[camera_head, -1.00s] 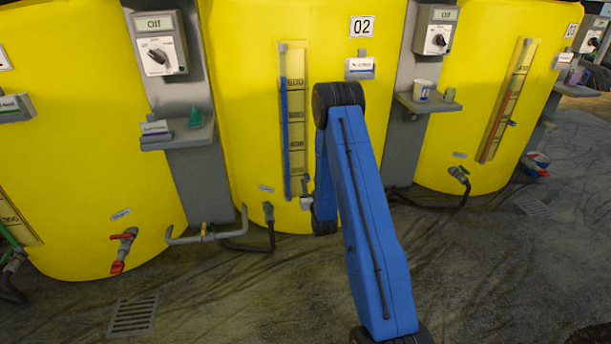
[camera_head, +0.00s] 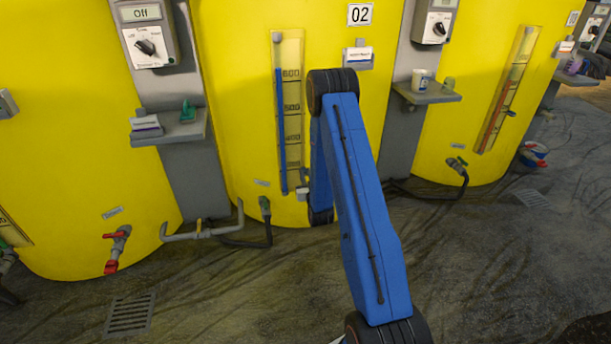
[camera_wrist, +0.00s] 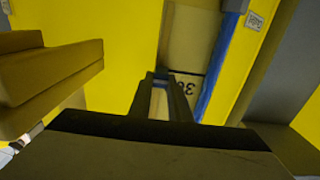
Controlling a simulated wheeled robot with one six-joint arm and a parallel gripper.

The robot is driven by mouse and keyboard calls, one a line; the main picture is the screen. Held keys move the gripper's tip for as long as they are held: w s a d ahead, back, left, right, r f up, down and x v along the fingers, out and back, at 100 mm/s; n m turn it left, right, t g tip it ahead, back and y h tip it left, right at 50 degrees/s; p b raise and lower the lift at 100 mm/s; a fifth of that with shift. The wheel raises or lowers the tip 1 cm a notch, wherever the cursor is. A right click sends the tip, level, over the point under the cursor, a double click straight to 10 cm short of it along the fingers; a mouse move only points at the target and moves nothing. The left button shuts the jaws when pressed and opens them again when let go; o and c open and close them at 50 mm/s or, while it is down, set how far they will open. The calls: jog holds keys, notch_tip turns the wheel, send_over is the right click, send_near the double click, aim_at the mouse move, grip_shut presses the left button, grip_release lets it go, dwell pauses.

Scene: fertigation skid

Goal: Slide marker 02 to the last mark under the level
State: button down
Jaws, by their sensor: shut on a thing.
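The level gauge of tank 02 (camera_head: 292,145) is a pale upright strip with black marks. Its blue level column (camera_head: 281,130) reaches up to about the 600 mark. My gripper (camera_head: 303,191) is at the gauge's lower right side, partly hidden by my arm. In the wrist view, its two dark fingers (camera_wrist: 161,84) are close together against the gauge face, shut on a small bluish piece (camera_wrist: 160,76), which appears to be marker 02. Its label cannot be read. The blue column also shows in the wrist view (camera_wrist: 218,75), beside the fingers. In the head view the marker cannot be made out.
Tank 02's sign (camera_head: 360,14) is above right of the gauge. Grey shelves stand on both sides, the left one (camera_head: 170,130) with small items, the right one (camera_head: 427,95) with a cup. A valve and hose (camera_head: 265,212) are just below left of my gripper.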

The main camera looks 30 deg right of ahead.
send_near(302, 77)
jog(key=x, duration=0.4)
jog(key=shift+w+d, duration=0.15)
jog(key=shift+w, duration=0.1)
jog(key=shift+r, duration=0.1)
jog(key=c, duration=1.6)
grip_release()
jog(key=shift+c, duration=0.2)
jog(key=shift+s, duration=0.1)
jog(key=v, duration=1.7)
